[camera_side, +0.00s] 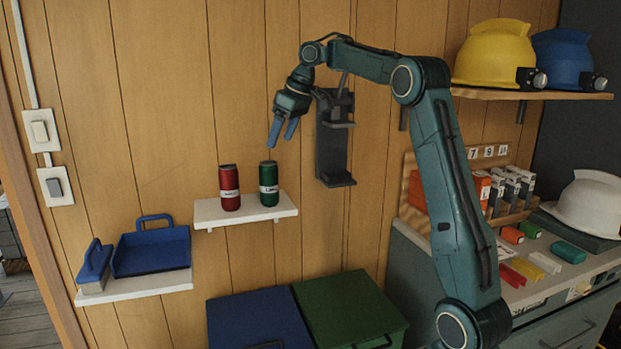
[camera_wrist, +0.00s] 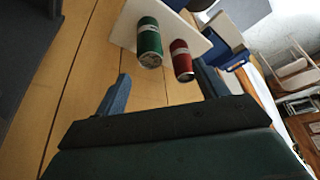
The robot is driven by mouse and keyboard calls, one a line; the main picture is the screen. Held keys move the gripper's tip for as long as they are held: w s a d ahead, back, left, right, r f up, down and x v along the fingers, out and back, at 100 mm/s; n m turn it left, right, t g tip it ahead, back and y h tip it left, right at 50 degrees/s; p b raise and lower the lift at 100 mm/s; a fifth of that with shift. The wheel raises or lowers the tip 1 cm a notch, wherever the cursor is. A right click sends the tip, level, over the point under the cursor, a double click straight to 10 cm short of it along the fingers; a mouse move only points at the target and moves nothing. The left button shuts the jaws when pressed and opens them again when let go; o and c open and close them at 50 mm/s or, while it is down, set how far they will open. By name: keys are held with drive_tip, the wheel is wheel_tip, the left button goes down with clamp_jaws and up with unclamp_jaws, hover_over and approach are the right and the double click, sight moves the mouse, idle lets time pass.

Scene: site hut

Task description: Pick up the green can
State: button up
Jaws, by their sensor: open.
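The green can (camera_side: 268,184) stands upright on a small white wall shelf (camera_side: 246,215), with a pale label band around it. A red can (camera_side: 229,187) stands just left of it on the same shelf. My gripper (camera_side: 283,133) is open and empty, above and slightly right of the green can, fingers pointing down. In the wrist view the green can (camera_wrist: 150,44) lies ahead between the two blue fingers (camera_wrist: 162,88), apart from both. The red can (camera_wrist: 181,60) is to its right, close to the right finger's line.
A dark wall bracket (camera_side: 333,140) hangs right of my gripper. A lower shelf (camera_side: 140,285) holds a blue dustpan (camera_side: 152,250) and brush (camera_side: 95,264). A blue bin (camera_side: 258,320) and a green bin (camera_side: 350,310) stand below. Helmets and small blocks are at right.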

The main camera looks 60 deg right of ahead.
sight(275, 163)
drive_tip(key=shift+w+d+f, duration=0.1)
drive_tip(key=shift+d+f, duration=0.05)
drive_tip(key=shift+d, duration=0.4)
drive_tip(key=shift+w+d+f, duration=0.1)
drive_tip(key=shift+d+f, duration=0.05)
drive_tip(key=shift+d, duration=0.4)
drive_tip(key=shift+f, duration=0.1)
drive_tip(key=shift+x, duration=4.2)
drive_tip(key=shift+f, duration=0.1)
drive_tip(key=shift+x, duration=2.5)
drive_tip(key=shift+w, duration=0.1)
drive_tip(key=c, duration=1.1)
drive_tip(key=shift+o, duration=0.2)
